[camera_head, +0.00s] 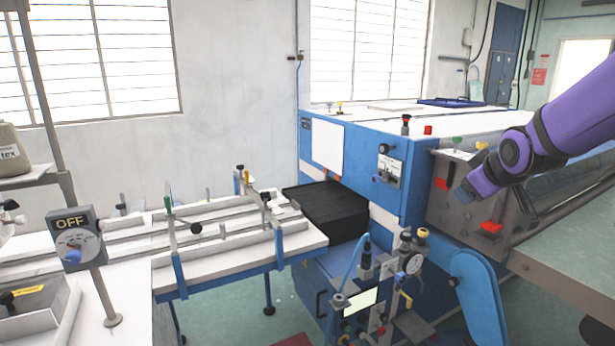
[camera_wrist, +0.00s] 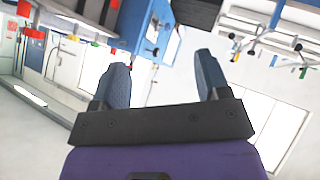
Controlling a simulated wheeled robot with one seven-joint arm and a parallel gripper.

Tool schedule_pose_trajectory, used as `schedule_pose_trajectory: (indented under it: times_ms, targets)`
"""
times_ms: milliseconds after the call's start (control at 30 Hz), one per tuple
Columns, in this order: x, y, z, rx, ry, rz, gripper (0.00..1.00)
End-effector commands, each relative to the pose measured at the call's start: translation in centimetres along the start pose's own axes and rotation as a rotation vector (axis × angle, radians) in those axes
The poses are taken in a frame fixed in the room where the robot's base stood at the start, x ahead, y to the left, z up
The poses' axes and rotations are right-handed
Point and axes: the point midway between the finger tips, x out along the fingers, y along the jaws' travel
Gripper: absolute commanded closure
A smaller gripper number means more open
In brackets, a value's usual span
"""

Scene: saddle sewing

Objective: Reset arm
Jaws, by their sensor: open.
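My gripper (camera_wrist: 160,82) shows in the wrist view with its two blue-grey fingers spread apart and nothing between them. In the head view my purple arm comes in from the right edge. My gripper (camera_head: 466,191) there is at the arm's lower left end, in front of the grey control panel (camera_head: 455,208) of the blue machine (camera_head: 408,165). I cannot tell from this view whether it touches the panel.
A white rail table (camera_head: 240,262) stands left of the machine, beside a black block (camera_head: 335,208). An OFF switch box (camera_head: 72,238) is at the left front. A gauge-and-button stand (camera_head: 385,290) is at the front centre. Green floor (camera_head: 540,325) shows at the lower right.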

Motion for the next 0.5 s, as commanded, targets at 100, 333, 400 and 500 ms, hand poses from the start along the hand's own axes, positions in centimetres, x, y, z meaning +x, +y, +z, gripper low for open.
schedule_pose_trajectory:
  times_ms: [100, 333, 400, 500]
  targets:
    - [-4.3, -0.9, 0.8, 0.088, -0.045, -0.027, 0.31]
    - [-11.9, -3.6, 3.5, 0.257, -0.151, -0.086, 0.31]
    - [-14.1, -4.6, 4.6, 0.307, -0.184, -0.103, 0.31]
    - [-17.2, -6.1, 6.2, 0.372, -0.233, -0.126, 0.31]
